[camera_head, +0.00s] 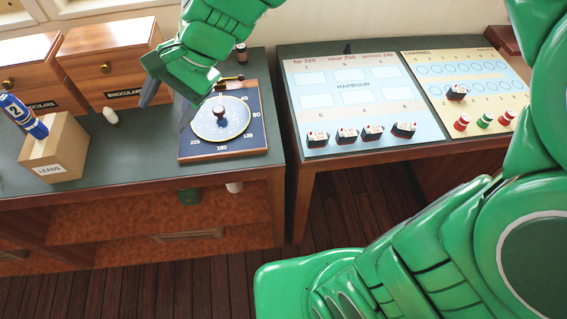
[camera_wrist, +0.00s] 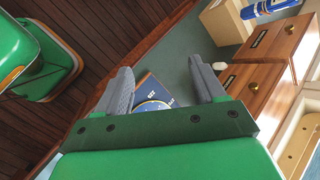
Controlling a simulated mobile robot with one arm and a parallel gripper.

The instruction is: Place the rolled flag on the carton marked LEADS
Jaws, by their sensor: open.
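The rolled flag (camera_head: 22,116) is a blue roll with a white band marked 2. It rests on top of the carton marked LEADS (camera_head: 62,150), at the left front of the dark counter, and one end sticks out past the carton's edge. In the wrist view the blue roll (camera_wrist: 268,7) and the tan carton (camera_wrist: 226,22) show at the top right, partly cut off. My gripper (camera_head: 166,106) is open and empty. It hangs over the counter between the carton and the compass board, clear of the flag. Its fingers (camera_wrist: 163,85) also show spread in the wrist view.
Two wooden drawer boxes marked BINOCULARS (camera_head: 115,62) stand behind the carton. A small pale peg (camera_head: 111,116) stands beside them. The compass board (camera_head: 258,135) lies right of my gripper. A chart table (camera_head: 345,70) with small ship blocks stands further right, across a narrow gap.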

